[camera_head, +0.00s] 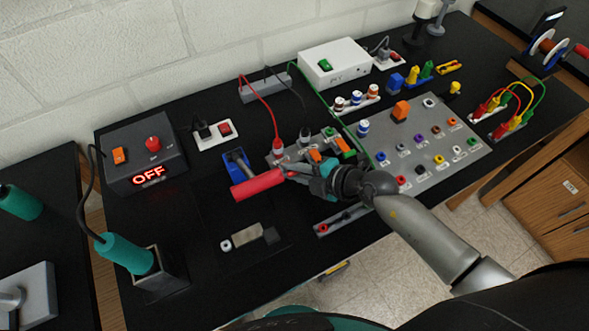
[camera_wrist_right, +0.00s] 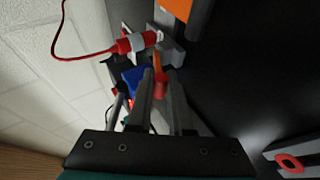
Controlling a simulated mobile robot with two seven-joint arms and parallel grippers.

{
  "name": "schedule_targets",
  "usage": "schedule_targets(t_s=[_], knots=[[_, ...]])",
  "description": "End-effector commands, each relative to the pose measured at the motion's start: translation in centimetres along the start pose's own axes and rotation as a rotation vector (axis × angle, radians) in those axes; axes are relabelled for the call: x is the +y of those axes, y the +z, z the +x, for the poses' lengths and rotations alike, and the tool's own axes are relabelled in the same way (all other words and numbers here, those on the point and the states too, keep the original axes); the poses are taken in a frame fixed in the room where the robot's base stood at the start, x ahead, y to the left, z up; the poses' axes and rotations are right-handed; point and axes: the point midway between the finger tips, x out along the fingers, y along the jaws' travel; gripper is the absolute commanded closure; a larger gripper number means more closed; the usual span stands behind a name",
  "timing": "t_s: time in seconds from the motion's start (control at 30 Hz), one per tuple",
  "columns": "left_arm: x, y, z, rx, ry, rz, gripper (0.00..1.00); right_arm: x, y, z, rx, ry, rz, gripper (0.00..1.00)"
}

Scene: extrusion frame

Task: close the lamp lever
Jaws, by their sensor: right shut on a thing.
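The lever has a thick red handle (camera_head: 257,185), lying about level next to a blue base (camera_head: 234,160) with a grey metal part. My right gripper (camera_head: 287,171) is at the right end of the red handle and is shut on it. In the right wrist view the two grey fingers (camera_wrist_right: 160,85) point away, with some red between them, and the blue base (camera_wrist_right: 133,76) lies just beyond. The exact contact is partly hidden by the fingers. My left gripper is not in view.
A soldering station (camera_head: 146,155) reading OFF stands at left, with a teal-handled iron (camera_head: 125,253) in its holder. A grey socket panel (camera_head: 440,150) lies right of my gripper. A red plug (camera_head: 277,145) with a cable stands close behind it. A small block fixture (camera_head: 250,238) lies in front.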

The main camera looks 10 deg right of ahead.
Motion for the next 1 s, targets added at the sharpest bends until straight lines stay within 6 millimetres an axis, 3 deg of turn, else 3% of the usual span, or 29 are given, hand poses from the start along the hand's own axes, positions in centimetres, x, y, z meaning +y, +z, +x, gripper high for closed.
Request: schedule_targets(t_s=[0.03,0.23,0.27,0.53,1.0], knots=[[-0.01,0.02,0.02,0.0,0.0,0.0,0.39,-0.79,-0.07,0.02,0.003,-0.018,0.004,1.0],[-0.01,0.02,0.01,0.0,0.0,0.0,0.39,-0.81,-0.09,0.02,0.003,-0.02,0.004,1.0],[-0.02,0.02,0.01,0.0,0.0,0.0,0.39,-0.81,-0.09,0.02,0.003,-0.02,0.004,0.8],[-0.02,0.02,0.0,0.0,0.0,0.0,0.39,-0.42,-0.06,0.02,0.002,-0.011,0.003,0.5],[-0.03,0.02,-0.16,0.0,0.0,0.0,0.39,-0.15,0.0,-0.43,0.0,-0.005,0.002,0.5]])
